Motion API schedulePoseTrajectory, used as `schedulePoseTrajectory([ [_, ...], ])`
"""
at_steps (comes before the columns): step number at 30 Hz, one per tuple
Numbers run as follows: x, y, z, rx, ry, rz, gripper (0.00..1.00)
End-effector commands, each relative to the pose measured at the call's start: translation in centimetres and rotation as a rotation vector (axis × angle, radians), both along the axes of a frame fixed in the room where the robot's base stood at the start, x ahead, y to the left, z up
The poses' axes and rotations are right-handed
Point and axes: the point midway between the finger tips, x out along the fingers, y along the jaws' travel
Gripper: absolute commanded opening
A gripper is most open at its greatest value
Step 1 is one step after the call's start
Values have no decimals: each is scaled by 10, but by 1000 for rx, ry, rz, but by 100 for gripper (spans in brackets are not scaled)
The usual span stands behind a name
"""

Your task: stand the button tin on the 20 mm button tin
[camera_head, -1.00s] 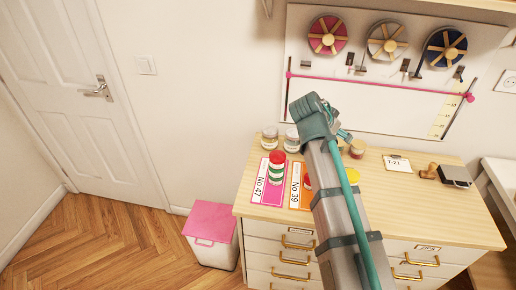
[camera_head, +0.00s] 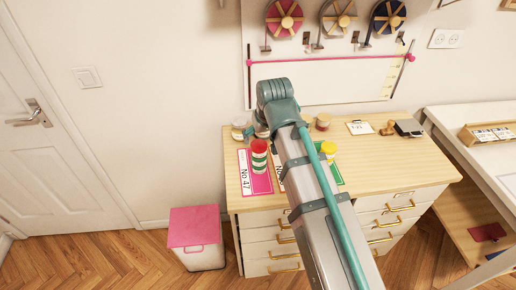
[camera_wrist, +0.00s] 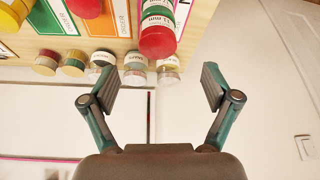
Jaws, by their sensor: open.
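Several button tins stand along the back edge of the drawer cabinet. In the wrist view, clear tins with pale labels (camera_wrist: 136,66) and (camera_wrist: 168,70) lie between or near my finger ends, with another clear tin (camera_wrist: 103,60) by the left finger. A red-topped stack (camera_head: 259,157), red and green, stands on the pink No 47 card; its red top (camera_wrist: 157,41) looms large in the wrist view. I cannot tell which tin is the 20 mm one. My gripper (camera_wrist: 159,75) is open and empty; in the head view my arm hides it.
Tan-lidded tins (camera_wrist: 46,62) stand farther along the row. A yellow-topped tin (camera_head: 328,148) is on the green card. Close behind is the wall with a pegboard (camera_head: 320,85). A clipboard (camera_head: 360,127) and a stamp (camera_head: 388,128) lie at the right. The front right top (camera_head: 400,170) is clear.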

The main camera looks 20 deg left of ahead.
Motion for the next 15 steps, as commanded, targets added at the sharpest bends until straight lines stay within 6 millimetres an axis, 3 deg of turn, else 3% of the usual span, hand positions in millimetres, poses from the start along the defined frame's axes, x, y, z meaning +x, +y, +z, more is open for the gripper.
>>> schedulePoseTrajectory([
  [9,12,8,-33,-1,2,-3,87],
  [15,15,9,-40,-1,0,-4,87],
])
